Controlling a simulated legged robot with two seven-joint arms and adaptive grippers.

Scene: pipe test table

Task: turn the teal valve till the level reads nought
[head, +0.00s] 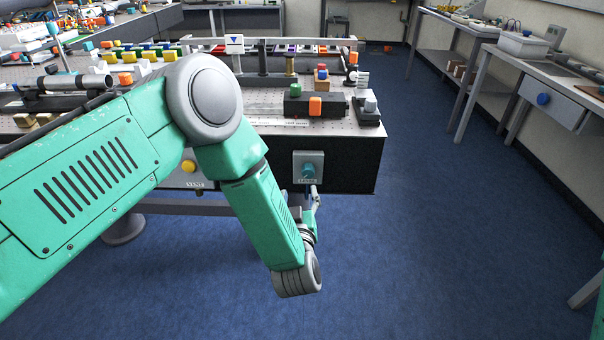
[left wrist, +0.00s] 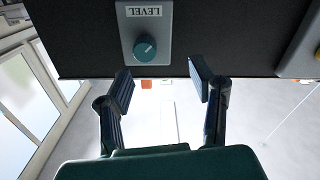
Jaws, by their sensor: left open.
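The teal valve (head: 308,171) is a round knob on a grey plate (head: 301,157) on the table's dark front side. In the left wrist view the teal valve (left wrist: 145,49) carries a small pale mark, and the plate (left wrist: 127,36) bears the word LEVEL, upside down. My left gripper (head: 315,194) is just below the knob in the head view, partly hidden by its own wrist. In the left wrist view its two fingers (left wrist: 160,72) stand apart with nothing between them, and the knob lies beyond the tips. I can make out no level reading. My right gripper is not seen.
The pipe table (head: 345,178) carries many small parts, among them a dark block with an orange cube (head: 315,106) above the knob. A yellow knob (head: 188,166) is on the same front side, to the left. Blue floor (head: 450,230) is clear to the right.

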